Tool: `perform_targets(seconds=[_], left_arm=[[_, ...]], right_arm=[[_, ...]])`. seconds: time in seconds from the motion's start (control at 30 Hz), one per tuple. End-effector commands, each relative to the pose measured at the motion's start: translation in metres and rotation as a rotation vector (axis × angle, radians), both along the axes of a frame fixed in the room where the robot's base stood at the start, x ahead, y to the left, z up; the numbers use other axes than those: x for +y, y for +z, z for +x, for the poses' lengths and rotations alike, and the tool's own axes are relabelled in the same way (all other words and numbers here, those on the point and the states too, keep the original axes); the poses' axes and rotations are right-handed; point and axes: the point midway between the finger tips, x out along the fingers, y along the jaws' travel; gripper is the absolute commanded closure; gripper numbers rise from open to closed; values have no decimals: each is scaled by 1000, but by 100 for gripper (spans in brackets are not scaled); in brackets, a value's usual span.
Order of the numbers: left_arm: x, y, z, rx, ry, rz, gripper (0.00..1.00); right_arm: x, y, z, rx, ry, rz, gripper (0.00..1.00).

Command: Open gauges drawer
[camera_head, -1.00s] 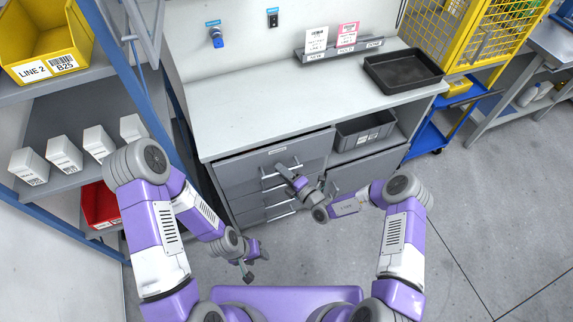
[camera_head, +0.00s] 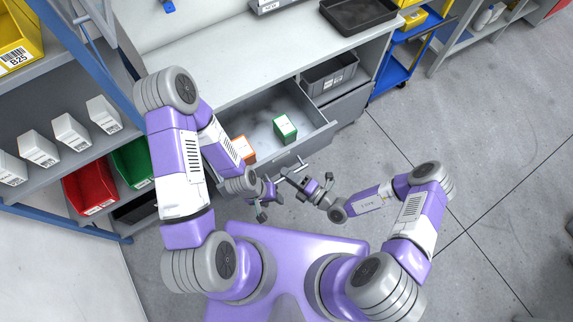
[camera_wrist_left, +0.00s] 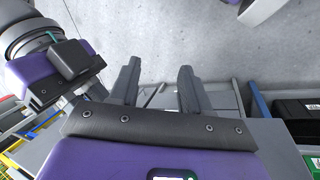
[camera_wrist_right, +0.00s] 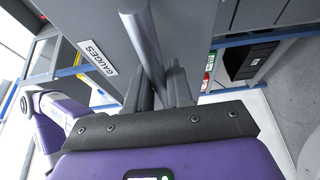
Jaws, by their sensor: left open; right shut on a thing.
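The gauges drawer (camera_head: 262,125) is pulled well out from under the workbench in the head view. An orange-and-white box (camera_head: 243,149) and a green-and-white box (camera_head: 285,128) are in it. In the right wrist view its front carries a "GAUGES" label (camera_wrist_right: 97,57). My right gripper (camera_head: 294,176) is shut on the bar handle (camera_wrist_right: 147,42), which passes between its fingers (camera_wrist_right: 160,85). My left gripper (camera_head: 268,200) is open and empty, just left of the right one, in front of the drawer. Its spread fingers (camera_wrist_left: 158,82) show in the left wrist view.
The worktop (camera_head: 225,62) holds a black tray (camera_head: 357,14). A grey bin (camera_head: 329,77) sits in the open shelf right of the drawer. A rack with red (camera_head: 88,187) and green (camera_head: 133,160) bins stands at left.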

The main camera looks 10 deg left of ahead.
Motion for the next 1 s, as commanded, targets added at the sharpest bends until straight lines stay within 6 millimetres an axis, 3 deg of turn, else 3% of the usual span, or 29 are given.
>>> perform_targets(seconds=[0.57, 0.6, 0.7, 1.0], left_arm=[[0, 1, 0, 0, 0, 0, 53], [0, 1, 0, 0, 0, 0, 53], [0, 1, 0, 0, 0, 0, 53], [0, 2, 0, 0, 0, 0, 53]], right_arm=[[-7, 0, -5, -3, 2, 0, 100], [-7, 0, -5, -3, 2, 0, 74], [-7, 0, -5, -3, 3, 0, 59], [-8, 0, -6, -1, 3, 0, 58]])
